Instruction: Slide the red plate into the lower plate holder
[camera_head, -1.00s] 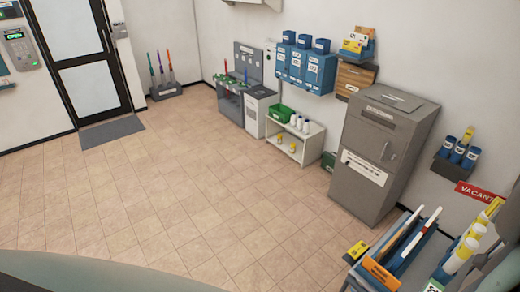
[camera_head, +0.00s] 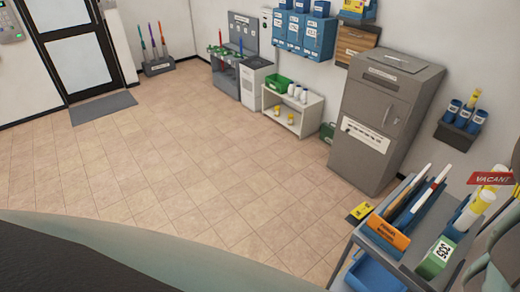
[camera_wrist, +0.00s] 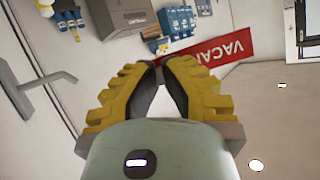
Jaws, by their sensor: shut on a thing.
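In the head view the red plate (camera_head: 489,178) reads "VACANT" and appears at the right edge, above the grey cart in the picture. I cannot make out the lower plate holder in either view.
A grey cart (camera_head: 407,263) with an orange-labelled rack (camera_head: 388,231) and yellow-capped tubes is at lower right. A grey locker (camera_head: 385,120) stands by the wall beside a blue tube holder (camera_head: 459,133). The tiled floor (camera_head: 190,180) is clear at middle and left.

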